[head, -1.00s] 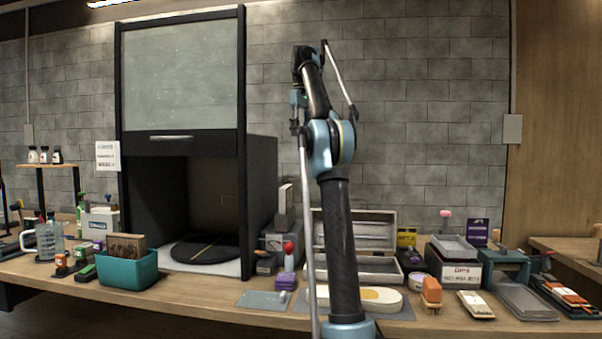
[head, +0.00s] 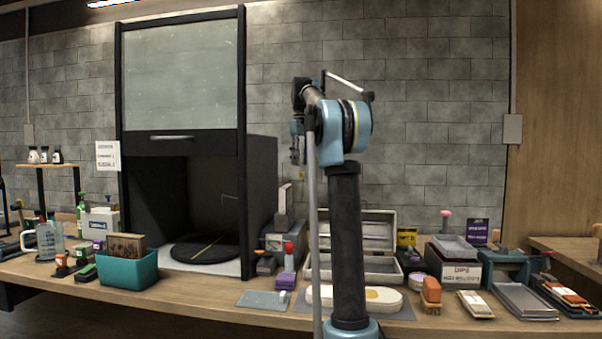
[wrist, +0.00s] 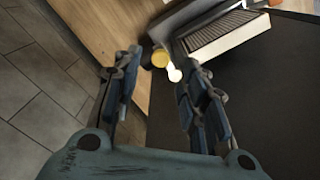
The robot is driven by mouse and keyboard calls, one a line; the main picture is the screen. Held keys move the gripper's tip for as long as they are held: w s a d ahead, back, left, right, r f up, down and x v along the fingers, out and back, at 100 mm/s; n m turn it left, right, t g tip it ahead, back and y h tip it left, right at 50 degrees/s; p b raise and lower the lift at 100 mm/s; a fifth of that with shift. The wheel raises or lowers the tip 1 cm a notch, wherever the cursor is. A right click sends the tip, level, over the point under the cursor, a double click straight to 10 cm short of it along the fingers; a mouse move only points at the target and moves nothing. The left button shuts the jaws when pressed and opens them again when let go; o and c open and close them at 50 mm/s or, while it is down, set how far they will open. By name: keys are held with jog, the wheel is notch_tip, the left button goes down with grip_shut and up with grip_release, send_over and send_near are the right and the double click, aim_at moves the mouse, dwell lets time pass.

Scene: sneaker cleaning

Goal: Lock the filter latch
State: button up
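In the wrist view, a pale unit with a dark pleated filter face (wrist: 222,33) lies at the top right, beyond the fingers. A yellow round part (wrist: 160,58) and a small bright white part (wrist: 174,74) show beside it, between the fingertips in the picture. I cannot tell which part is the latch or how it is set. My gripper (wrist: 159,70) is open, with nothing visible between its fingers and no clear contact. In the head view my gripper (head: 297,157) hangs fingers down, right of the black booth and above the bench, near a grey upright unit (head: 283,208).
The black booth (head: 262,185) stands left of my arm. Several boxes and brushes crowd the right side. The air above the bench is mostly clear.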

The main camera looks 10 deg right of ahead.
jog(key=shift+f, duration=2.15)
jog(key=shift+c, duration=0.5)
grip_shut()
